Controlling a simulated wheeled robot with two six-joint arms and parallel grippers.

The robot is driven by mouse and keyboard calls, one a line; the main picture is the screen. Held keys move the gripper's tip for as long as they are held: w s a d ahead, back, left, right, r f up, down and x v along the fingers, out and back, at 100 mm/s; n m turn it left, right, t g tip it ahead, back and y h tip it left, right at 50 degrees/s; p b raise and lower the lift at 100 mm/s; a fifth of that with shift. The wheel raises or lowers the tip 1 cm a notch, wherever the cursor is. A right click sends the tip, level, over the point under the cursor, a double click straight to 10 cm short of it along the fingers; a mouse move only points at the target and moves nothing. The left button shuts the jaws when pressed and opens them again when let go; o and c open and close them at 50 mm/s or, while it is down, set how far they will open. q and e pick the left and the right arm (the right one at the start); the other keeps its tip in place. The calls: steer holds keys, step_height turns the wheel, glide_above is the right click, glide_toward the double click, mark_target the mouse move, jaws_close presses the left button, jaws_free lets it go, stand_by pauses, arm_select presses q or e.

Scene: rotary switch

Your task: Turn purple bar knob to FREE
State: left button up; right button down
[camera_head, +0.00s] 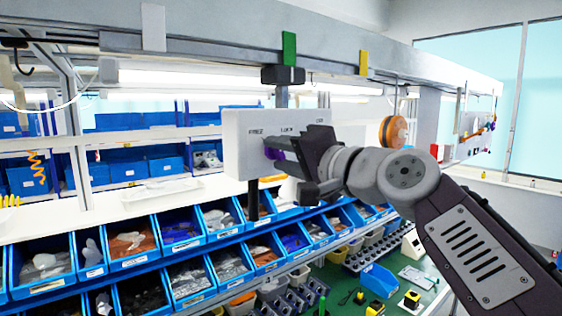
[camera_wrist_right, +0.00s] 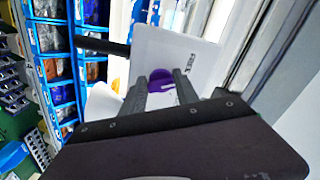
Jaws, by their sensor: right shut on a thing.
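A white switch panel (camera_head: 240,140) hangs under the overhead beam, with small dark labels along its top edge. The left label seems to read FREE and the middle one LOCK; the right one is too small to read. The purple bar knob (camera_head: 273,154) is on the panel's face, mostly hidden by my right gripper (camera_head: 280,150). In the right wrist view the purple knob (camera_wrist_right: 161,78) sits between the two dark fingers (camera_wrist_right: 163,85), which are shut on it. The knob's pointing direction cannot be told. My left gripper is in neither view.
A dark post (camera_head: 252,200) holds the panel from behind and below. Rows of blue bins (camera_head: 130,245) stand below and to the left. The overhead beam (camera_head: 330,45) runs above the panel. An orange spool (camera_head: 393,131) hangs at the right.

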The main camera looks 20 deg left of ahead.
steer(key=n+b, duration=0.1)
steer(key=n, duration=0.2)
steer(key=shift+n, duration=0.3)
steer(key=shift+d+r, duration=0.15)
steer(key=shift+r, duration=0.05)
stand_by(0.4)
steer(key=c, duration=0.9)
jaws_free()
steer(key=shift+a+f, duration=0.1)
steer(key=shift+a, duration=0.1)
steer(key=b+v, duration=0.4)
steer(key=v, duration=0.5)
